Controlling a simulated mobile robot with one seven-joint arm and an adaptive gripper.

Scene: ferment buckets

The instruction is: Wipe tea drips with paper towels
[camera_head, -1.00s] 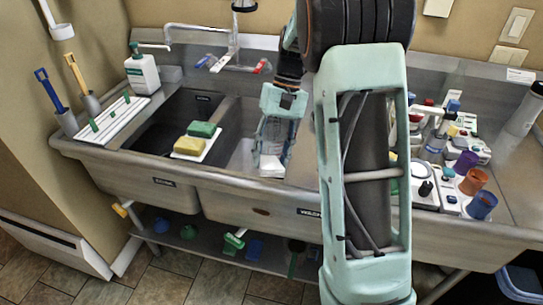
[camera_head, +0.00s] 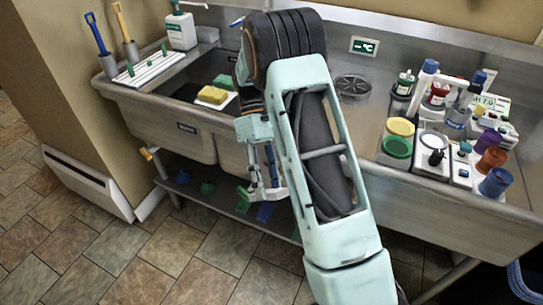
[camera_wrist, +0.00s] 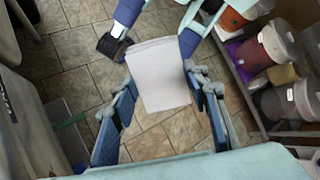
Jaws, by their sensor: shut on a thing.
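My gripper (camera_head: 264,190) hangs in front of the sink's front edge, low over the tiled floor. In the wrist view, its blue fingers (camera_wrist: 160,88) are shut on a folded white paper towel (camera_wrist: 160,75), which hangs between them above the floor. In the head view the towel is too small and covered to make out clearly. I cannot make out any tea drips in either view.
The steel sink unit (camera_head: 205,118) has yellow and green sponges (camera_head: 212,95) at its basin. Bottles, cups and lids (camera_head: 398,147) crowd its right deck. A lower shelf (camera_head: 222,205) holds small items. Buckets (camera_wrist: 275,45) stand on a shelf in the wrist view. Floor (camera_head: 150,250) is open.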

